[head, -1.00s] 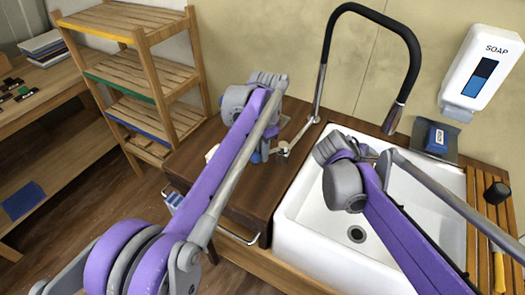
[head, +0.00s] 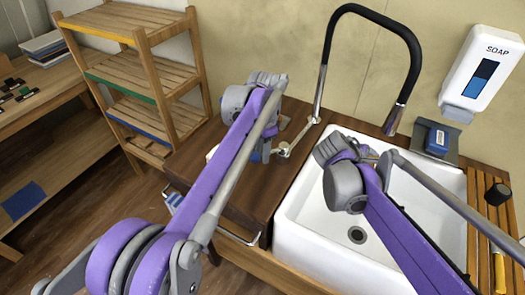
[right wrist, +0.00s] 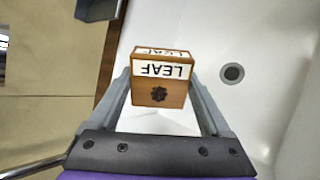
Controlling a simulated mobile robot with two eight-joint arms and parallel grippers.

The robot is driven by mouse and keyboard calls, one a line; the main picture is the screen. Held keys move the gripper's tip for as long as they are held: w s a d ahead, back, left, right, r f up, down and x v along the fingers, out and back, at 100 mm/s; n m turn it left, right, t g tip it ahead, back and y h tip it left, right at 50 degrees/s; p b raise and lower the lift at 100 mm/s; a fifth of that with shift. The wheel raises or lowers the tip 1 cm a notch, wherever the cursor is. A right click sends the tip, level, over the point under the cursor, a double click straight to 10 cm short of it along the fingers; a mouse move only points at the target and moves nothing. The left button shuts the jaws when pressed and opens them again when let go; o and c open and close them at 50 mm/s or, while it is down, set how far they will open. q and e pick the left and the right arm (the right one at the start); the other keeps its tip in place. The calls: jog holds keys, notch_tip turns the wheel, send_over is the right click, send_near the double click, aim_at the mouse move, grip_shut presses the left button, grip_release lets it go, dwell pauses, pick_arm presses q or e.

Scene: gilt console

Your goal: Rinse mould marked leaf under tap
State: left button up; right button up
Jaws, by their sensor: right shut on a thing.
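The wooden mould (right wrist: 158,92) with white LEAF labels and a dark leaf mark is between the fingers of my right gripper (right wrist: 161,88), which is shut on it over the white sink (head: 284,232). In the head view my right arm hides the mould. The black tap (head: 412,48) arches over the sink, with its chrome spout (head: 394,120) pointing down; no water shows. My left gripper (head: 270,151) is low by the metal tap lever (head: 298,137), left of the sink. My own arm partly hides its fingers, so I cannot tell whether it grips the lever.
A soap dispenser (head: 481,72) hangs on the wall at right. A blue block (head: 437,141) sits on a grey holder behind the sink. A slatted wooden rack (head: 478,205) with a brush lies along the right side. Wooden shelves (head: 143,70) stand at left.

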pick_arm(q)
jog(key=shift+o, duration=0.3)
notch_tip(320, 180, up, 12)
jog(key=shift+s+d, duration=0.2)
jog(key=shift+s, duration=0.15)
dwell(0.4)
jog(key=shift+r, duration=0.1)
pick_arm(e)
jog(key=s+a, duration=0.3)
jog(key=a, duration=0.4)
jog(key=shift+s+a, duration=0.15)
jog(key=shift+s, duration=0.1)
dwell(1.3)
pick_arm(q)
jog(key=r+p, duration=0.1)
jog(key=r, duration=0.1)
jog(key=r+p, duration=0.1)
jog(key=r, duration=0.1)
jog(key=shift+w+p, duration=0.3)
jog(key=shift+w, duration=0.1)
pick_arm(e)
jog(key=v, duration=0.6)
jog(key=shift+a, duration=0.2)
